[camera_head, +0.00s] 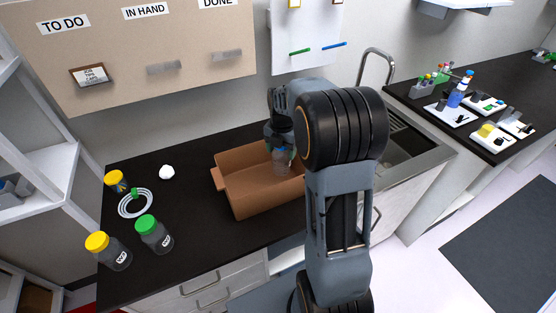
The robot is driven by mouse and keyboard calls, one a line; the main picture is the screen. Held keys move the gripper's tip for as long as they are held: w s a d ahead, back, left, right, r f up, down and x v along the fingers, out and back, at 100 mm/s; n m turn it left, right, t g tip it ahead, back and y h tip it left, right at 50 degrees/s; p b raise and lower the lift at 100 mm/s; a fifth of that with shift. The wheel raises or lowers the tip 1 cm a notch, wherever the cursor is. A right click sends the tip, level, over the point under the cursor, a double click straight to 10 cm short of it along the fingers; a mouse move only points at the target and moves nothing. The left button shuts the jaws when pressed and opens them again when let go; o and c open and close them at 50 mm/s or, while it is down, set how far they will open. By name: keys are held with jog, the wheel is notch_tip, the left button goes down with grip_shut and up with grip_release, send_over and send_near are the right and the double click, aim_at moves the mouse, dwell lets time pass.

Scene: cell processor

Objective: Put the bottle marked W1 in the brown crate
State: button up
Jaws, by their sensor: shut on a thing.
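The brown crate (246,199) stands on the black counter, left of my arm. My gripper (279,146) points down over the crate and is shut on a clear bottle (281,164). The bottle is upright, and its lower part shows against the inside of the crate. I cannot tell whether it touches the crate floor. Its cap is mostly hidden by my gripper, and I cannot read a mark on it. My arm hides the right end of the crate.
On the counter at left are a yellow-capped bottle (109,251), a green-capped bottle (154,234), another yellow-capped container (116,182), a white ring (136,204) and a white lump (167,172). A sink (406,146) lies right of my arm. Bare counter separates the bottles from the crate.

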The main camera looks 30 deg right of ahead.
aim_at(281, 159)
jog(key=shift+f, duration=2.2)
jog(key=shift+f, duration=0.15)
jog(key=o, duration=1.3)
